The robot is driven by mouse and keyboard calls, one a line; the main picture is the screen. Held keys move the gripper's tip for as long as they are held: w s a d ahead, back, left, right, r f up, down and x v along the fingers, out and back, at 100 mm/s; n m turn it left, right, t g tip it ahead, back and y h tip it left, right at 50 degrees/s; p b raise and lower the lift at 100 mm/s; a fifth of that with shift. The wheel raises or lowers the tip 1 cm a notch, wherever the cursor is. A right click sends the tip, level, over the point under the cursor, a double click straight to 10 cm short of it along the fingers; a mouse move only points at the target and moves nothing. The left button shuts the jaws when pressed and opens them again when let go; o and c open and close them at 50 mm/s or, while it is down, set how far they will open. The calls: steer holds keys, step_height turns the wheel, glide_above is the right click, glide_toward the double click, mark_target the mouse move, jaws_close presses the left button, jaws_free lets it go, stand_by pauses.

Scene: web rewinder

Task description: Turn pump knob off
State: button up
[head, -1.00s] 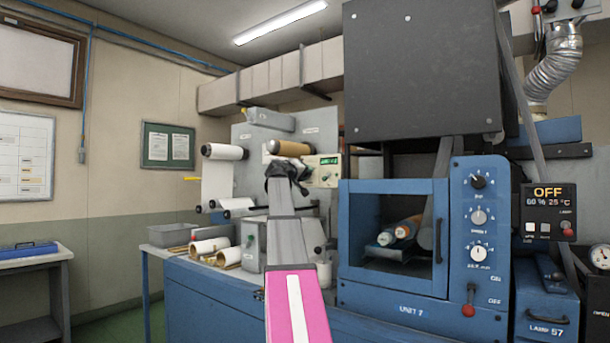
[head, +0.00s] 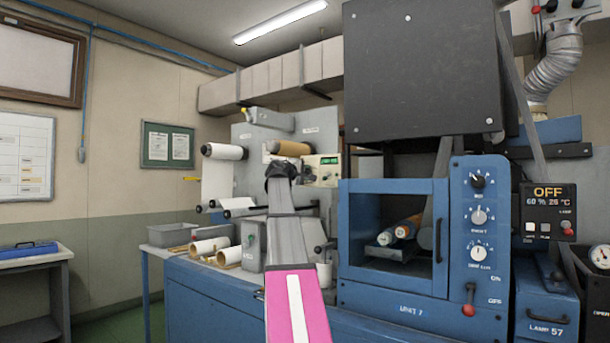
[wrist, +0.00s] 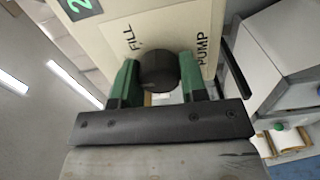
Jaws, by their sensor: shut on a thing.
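The pump knob (wrist: 158,72) is a dark round knob on a cream panel (wrist: 183,32) marked FILL and PUMP, seen in the wrist view. My gripper (wrist: 158,84) has green fingers on both sides of the knob and is shut on it. In the head view the cream panel (head: 322,168) with a green display sits on the rewinder at the middle. There my arm reaches up to it, and my dark wrist hides the knob and the fingers. The knob's pointer cannot be made out.
Next to the panel are a brown roll (head: 291,148) and a white roll (head: 223,152). To the right stands a blue cabinet (head: 345,250) with several dials and a red-tipped lever (head: 469,300). Loose rolls (head: 208,246) lie on the bench at left.

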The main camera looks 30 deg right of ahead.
steer(key=shift+n, duration=0.3)
steer(key=o, duration=0.9)
steer(key=v, duration=1.1)
steer(key=shift+w+f, duration=0.1)
